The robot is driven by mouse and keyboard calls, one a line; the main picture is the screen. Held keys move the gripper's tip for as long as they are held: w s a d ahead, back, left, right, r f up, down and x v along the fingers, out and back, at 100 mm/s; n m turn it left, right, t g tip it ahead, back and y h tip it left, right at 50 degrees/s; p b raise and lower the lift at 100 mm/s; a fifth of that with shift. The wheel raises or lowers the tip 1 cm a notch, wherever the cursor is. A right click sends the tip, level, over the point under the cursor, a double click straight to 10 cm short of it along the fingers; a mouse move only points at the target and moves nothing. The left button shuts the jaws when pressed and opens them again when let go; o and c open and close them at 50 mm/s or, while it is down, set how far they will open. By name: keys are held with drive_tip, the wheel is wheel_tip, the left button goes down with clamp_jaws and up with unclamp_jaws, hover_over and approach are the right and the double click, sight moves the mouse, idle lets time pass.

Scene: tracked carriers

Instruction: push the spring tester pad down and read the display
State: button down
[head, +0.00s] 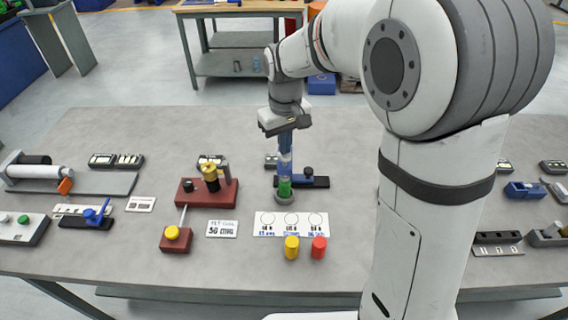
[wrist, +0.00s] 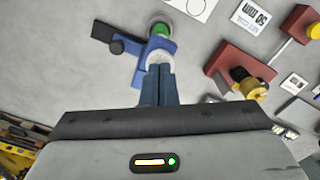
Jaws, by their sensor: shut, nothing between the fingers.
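My gripper (head: 285,148) points down over the middle of the bench, its blue fingers together and empty. In the wrist view the fingertips (wrist: 160,70) meet over a pale round part, which I take to be the tester pad (wrist: 158,56); I cannot tell whether they touch it. It belongs to a blue device (head: 315,182) with a black knob (head: 308,171). A green cylinder (head: 285,188) in a grey ring stands just in front. A small dark unit (head: 270,160), perhaps the display, is partly hidden behind my gripper; its reading is not legible.
A dark red fixture (head: 222,198) with a brass-coloured post stands to the left. In front lie a white card with circles (head: 262,219), a yellow cylinder (head: 292,247) and a red cylinder (head: 319,247). My arm hides part of the bench at right.

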drive_tip(key=shift+f+b, duration=0.4)
drive_tip(key=shift+f, duration=0.4)
drive_tip(key=shift+s+f+b, duration=0.1)
drive_tip(key=shift+f+b, duration=0.4)
drive_tip(key=shift+f, duration=0.35)
drive_tip(key=shift+r, duration=0.1)
idle(0.6)
drive_tip(key=shift+r+p, duration=2.25)
drive_tip(key=shift+r, duration=0.75)
